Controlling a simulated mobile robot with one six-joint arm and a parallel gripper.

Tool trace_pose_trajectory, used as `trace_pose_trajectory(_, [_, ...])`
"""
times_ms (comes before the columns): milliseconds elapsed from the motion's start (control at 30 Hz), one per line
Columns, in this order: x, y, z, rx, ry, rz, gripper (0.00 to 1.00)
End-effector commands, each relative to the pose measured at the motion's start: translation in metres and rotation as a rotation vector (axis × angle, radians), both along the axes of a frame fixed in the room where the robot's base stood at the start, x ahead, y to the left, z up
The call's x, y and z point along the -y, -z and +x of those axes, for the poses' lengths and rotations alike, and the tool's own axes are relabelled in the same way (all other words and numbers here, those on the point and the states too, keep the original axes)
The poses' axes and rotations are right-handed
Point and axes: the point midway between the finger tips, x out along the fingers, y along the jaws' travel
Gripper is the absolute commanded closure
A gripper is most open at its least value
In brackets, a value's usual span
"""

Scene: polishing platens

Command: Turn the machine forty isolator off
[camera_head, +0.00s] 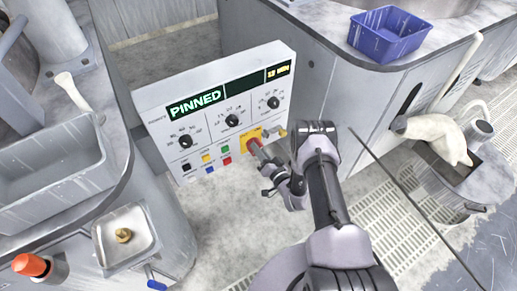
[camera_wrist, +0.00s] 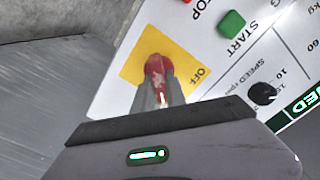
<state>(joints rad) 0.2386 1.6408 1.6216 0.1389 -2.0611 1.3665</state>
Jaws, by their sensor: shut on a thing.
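The control panel (camera_head: 210,110) stands between two grey machines, its display (camera_head: 195,104) reading "PINNED". The isolator is a red handle (camera_head: 254,145) on a yellow plate (camera_head: 243,138) at the panel's lower right. In the wrist view the red handle (camera_wrist: 158,66) sits on the yellow plate (camera_wrist: 135,65), with the word "OFF" to its right. My gripper (camera_head: 262,157) reaches the handle from the lower right. In the wrist view my gripper's fingers (camera_wrist: 158,90) are shut on the red handle, covering part of it. The handle's exact pointing direction is hard to tell.
A green START button (camera_wrist: 231,23) and a black speed knob (camera_wrist: 262,93) are close by on the panel. A blue bin (camera_head: 388,35) sits on the right machine. A metal tray (camera_head: 108,232) with a brass part and a red-capped item (camera_head: 33,266) are at lower left.

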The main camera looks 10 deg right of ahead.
Motion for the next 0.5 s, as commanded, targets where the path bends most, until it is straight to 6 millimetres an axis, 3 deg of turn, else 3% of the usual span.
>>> trace_pose_trajectory(500, [-0.002,-0.0027,-0.001,0.129,0.0,-0.396,1.0])
